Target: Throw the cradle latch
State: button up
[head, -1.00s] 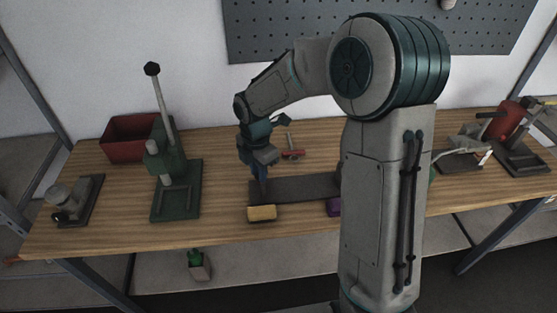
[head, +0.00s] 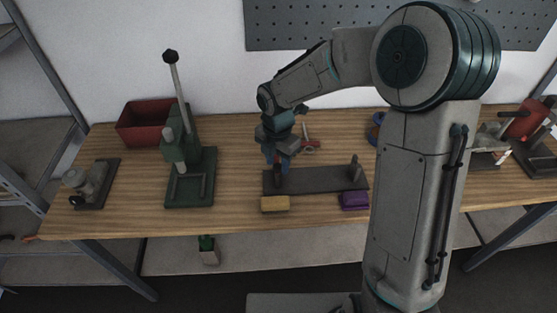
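A long dark base plate (head: 318,183) lies near the front of the wooden bench, with a short upright (head: 355,169) at its right end. This looks like the cradle; I cannot pick out its latch for certain. A red clamp-like piece with a grey lever (head: 309,146) stands just behind it. My gripper (head: 279,166) points down over the plate's left end, in front and to the left of the red piece. Its fingers are small and dark here, and whether they are open or touching anything cannot be told.
A yellow block (head: 275,204) and a purple block (head: 354,201) lie along the plate's front edge. A green lever press (head: 191,178) and a red bin (head: 147,122) stand left. A grey fixture (head: 94,184) is at far left. My arm hides the bench right of the plate.

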aim_at(278, 166)
jog(key=shift+r, duration=0.15)
notch_tip(278, 166, up, 14)
jog(key=b, duration=0.1)
jog(key=shift+f, duration=0.2)
dwell(0.6)
